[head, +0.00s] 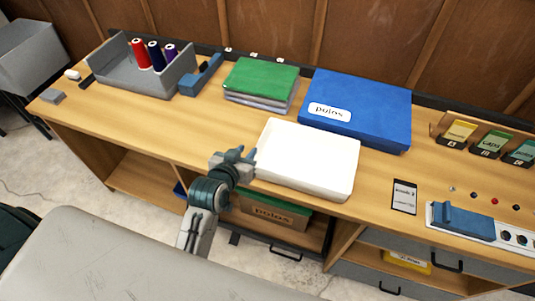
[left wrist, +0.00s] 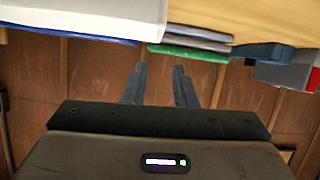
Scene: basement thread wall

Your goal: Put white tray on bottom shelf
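The white tray (head: 307,160) lies flat on the wooden bench top, in front of the blue "polos" box. It also shows at the top left of the left wrist view (left wrist: 95,14). My left gripper (head: 240,157) is beside the tray's left edge, at the front of the bench. In the left wrist view its two fingers (left wrist: 160,85) stand apart with nothing between them. Whether a finger touches the tray is unclear. Below the bench top, a low wooden shelf (head: 150,174) shows at the left. My right gripper is not in view.
A blue box (head: 365,98) and a green-topped stack (head: 261,76) stand behind the tray. A grey bin (head: 120,75) with thread spools is at the left. Under the bench, a cardboard box (head: 268,210) fills part of the middle compartment. The low left shelf looks largely clear.

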